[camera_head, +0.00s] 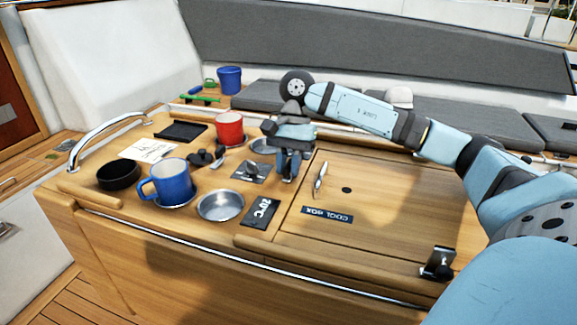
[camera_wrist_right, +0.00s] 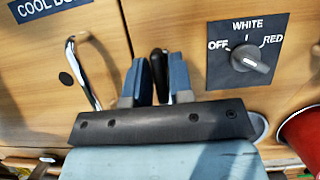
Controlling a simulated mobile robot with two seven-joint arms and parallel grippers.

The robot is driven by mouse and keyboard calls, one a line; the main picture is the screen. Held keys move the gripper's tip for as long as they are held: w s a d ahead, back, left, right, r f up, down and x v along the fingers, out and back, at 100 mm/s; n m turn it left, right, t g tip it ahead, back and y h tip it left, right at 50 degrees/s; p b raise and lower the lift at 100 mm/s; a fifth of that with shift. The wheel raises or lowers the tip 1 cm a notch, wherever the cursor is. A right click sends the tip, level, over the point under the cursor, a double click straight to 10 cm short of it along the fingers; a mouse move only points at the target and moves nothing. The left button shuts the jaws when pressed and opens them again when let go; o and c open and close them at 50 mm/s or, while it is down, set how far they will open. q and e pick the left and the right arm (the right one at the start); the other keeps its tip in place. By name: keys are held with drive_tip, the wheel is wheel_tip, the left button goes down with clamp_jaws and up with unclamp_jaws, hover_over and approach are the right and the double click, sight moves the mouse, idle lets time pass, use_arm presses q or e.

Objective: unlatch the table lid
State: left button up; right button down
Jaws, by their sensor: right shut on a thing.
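The table lid (camera_head: 385,205) is a wooden panel on the right half of the cockpit table, lying flat. It has a "COOL BOX" label (camera_head: 327,214), a metal handle (camera_head: 320,180) and a small dark hole. My right gripper (camera_head: 289,172) points down at the lid's left edge. In the right wrist view, my right gripper (camera_wrist_right: 157,85) is shut on a small black knob-like part (camera_wrist_right: 158,64), apparently the lid latch. Most of that part is hidden by the fingers, so its turn cannot be told. My left gripper is not in view.
A switch panel (camera_wrist_right: 247,52) marked OFF, WHITE, RED is beside the gripper. A blue mug (camera_head: 172,182), red mug (camera_head: 229,128), metal bowl (camera_head: 221,205) and black bowl (camera_head: 119,175) stand to the left. A black-and-metal fitting (camera_head: 437,263) is at the lid's front right.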

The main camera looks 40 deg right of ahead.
idle(0.3)
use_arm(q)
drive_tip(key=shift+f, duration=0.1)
use_arm(e)
drive_tip(key=c, duration=1.2)
unclamp_jaws()
drive_tip(key=shift+r, duration=0.1)
use_arm(q)
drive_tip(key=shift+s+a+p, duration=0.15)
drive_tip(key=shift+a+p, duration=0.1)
drive_tip(key=shift+p, duration=0.9)
use_arm(e)
drive_tip(key=v, duration=1.3)
drive_tip(key=shift+d+r, duration=0.15)
drive_tip(key=shift+r, duration=0.2)
drive_tip(key=shift+w, duration=0.1)
